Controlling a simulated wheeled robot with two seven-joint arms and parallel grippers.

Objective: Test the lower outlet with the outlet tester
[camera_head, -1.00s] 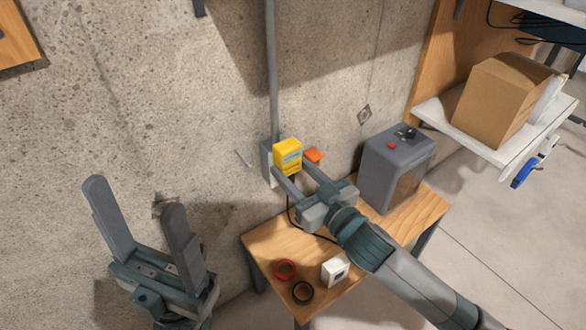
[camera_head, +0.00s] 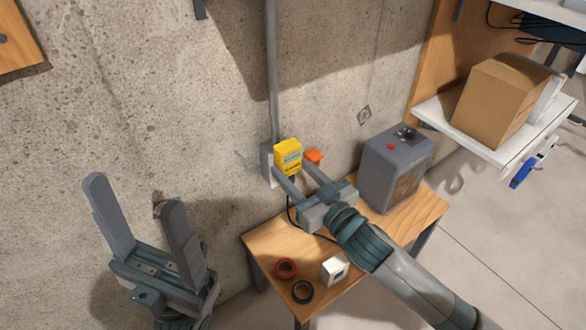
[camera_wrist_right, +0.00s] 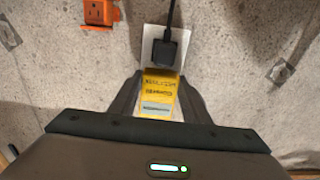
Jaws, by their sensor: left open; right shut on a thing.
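The yellow outlet tester (camera_head: 288,157) is at the outlet plate (camera_head: 267,165) on the concrete wall. My right gripper (camera_head: 298,180) is shut on it. In the right wrist view the tester (camera_wrist_right: 159,92) sits between the fingers, in front of the white outlet plate (camera_wrist_right: 154,38). A black plug (camera_wrist_right: 165,52) with a cord is in the plate beside the tester. The tester hides part of the plate and its own front end, so I cannot tell whether it is seated in a socket. My left gripper (camera_head: 135,205) is open and empty, in front of the wall at the left.
An orange outlet box (camera_head: 313,157) is close to the tester's right. A small wooden table below holds a grey box (camera_head: 394,168), a white box (camera_head: 335,269), a red ring (camera_head: 286,268) and a black ring (camera_head: 302,292). A vertical conduit (camera_head: 272,70) runs above the outlet.

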